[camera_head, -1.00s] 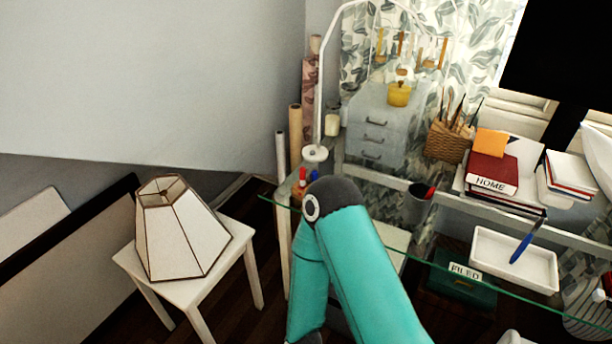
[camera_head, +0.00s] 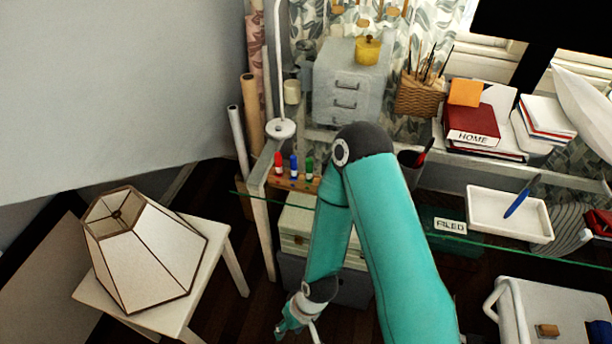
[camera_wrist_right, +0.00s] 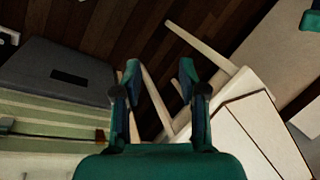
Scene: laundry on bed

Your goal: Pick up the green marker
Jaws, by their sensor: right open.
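The green marker (camera_head: 309,168) stands upright in a small wooden holder (camera_head: 292,182) on the glass desk's left end. A blue marker (camera_head: 293,166) and a red marker (camera_head: 277,163) stand to its left in the same holder. My right gripper (camera_head: 297,328) hangs low in front of the desk, well below and apart from the markers. In the right wrist view my right gripper (camera_wrist_right: 158,75) is open, with nothing between its fingers. The markers do not show in the wrist view. My left gripper is not in view.
My right arm's elbow rises beside the holder. A dark pen cup (camera_head: 411,165) stands right of it, a white lamp base (camera_head: 281,128) behind it. A lampshade (camera_head: 145,250) on a white stool stands left. A white tray (camera_head: 477,207) lies to the right.

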